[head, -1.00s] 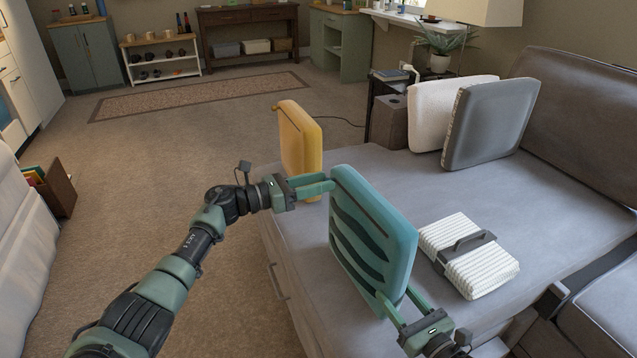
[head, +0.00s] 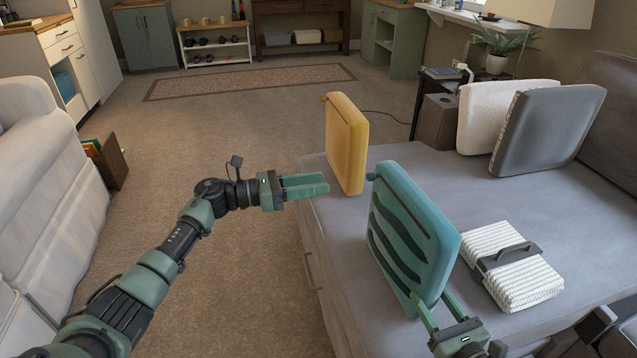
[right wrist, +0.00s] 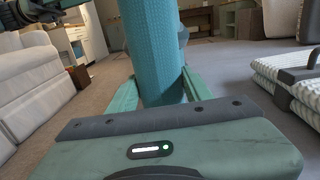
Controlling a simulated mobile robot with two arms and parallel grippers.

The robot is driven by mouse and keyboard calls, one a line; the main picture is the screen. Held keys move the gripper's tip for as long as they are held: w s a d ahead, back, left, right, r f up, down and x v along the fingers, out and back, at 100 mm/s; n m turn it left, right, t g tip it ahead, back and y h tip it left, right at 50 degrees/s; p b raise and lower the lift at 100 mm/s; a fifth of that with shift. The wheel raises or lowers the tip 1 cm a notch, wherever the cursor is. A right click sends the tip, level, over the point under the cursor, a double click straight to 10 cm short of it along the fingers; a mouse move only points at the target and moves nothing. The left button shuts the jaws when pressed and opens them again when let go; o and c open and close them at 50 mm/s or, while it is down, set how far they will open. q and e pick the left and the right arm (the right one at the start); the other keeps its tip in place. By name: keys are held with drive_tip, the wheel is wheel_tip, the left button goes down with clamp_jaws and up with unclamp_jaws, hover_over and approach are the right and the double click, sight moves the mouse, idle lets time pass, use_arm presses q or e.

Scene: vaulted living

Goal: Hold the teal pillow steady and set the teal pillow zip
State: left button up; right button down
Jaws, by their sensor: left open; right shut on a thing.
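The teal pillow (head: 425,225) stands upright on the grey couch seat, with dark wavy stripes on its left face. In the head view a small teal tab (head: 371,177), apparently the zip's pull, sits at its far upper corner. A thin dark line runs from there along the top of the striped face. My right gripper (head: 431,309) is shut on the pillow's near lower edge; the right wrist view shows the teal fabric (right wrist: 150,50) between its fingers. My left gripper (head: 306,187) is open and empty, left of the pillow and apart from it.
A yellow pillow (head: 346,145) stands just behind my left gripper's fingers. A ribbed white bundle with a dark strap (head: 513,265) lies right of the teal pillow. White (head: 490,110) and grey (head: 550,130) pillows stand farther back.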

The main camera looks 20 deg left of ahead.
drive_tip(key=shift+f, duration=0.15)
drive_tip(key=c, duration=0.6)
unclamp_jaws()
drive_tip(key=shift+o, duration=0.2)
